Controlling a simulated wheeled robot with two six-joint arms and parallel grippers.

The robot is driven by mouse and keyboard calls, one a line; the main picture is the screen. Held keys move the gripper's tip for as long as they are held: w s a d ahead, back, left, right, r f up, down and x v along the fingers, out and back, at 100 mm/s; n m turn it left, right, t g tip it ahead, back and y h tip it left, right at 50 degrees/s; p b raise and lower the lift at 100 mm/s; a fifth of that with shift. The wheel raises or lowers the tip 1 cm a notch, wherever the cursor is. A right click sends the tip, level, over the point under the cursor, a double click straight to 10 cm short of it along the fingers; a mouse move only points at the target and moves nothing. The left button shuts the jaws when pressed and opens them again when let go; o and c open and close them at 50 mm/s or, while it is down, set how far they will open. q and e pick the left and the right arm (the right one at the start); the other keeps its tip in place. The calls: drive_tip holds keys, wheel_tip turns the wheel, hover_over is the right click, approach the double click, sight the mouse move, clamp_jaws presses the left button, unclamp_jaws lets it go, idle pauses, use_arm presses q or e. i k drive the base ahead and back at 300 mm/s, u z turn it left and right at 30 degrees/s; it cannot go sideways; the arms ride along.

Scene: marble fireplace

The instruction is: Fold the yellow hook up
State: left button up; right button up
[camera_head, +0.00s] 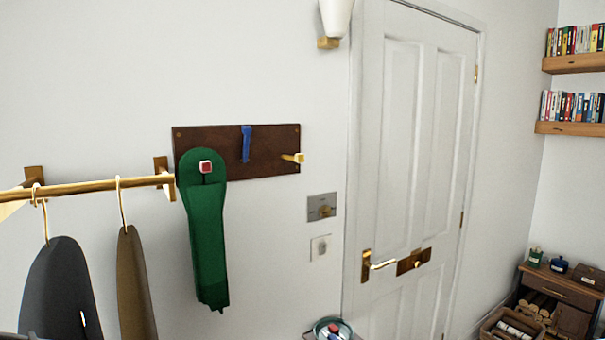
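A dark brown wooden board (272,166) is mounted on the white wall left of the door. The yellow hook (293,158) is at the board's right end. It sticks out from the board and is folded down, with a pale square tip. A blue hook (246,144) at the middle of the board lies upright, flat against it. A red-tipped hook (206,167) at the left end sticks out and carries a long green cloth item (208,230).
A brass rail (90,187) with dark hangers (60,290) juts out at the left. A closed white door (415,180) with a brass handle (378,262) stands at the right. Wall plates (322,207) are below the yellow hook. The space before the hook looks clear.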

sight(299, 158)
drive_tip(key=z, duration=1.4)
drive_tip(key=i, duration=0.85)
drive_tip(key=u, duration=1.5)
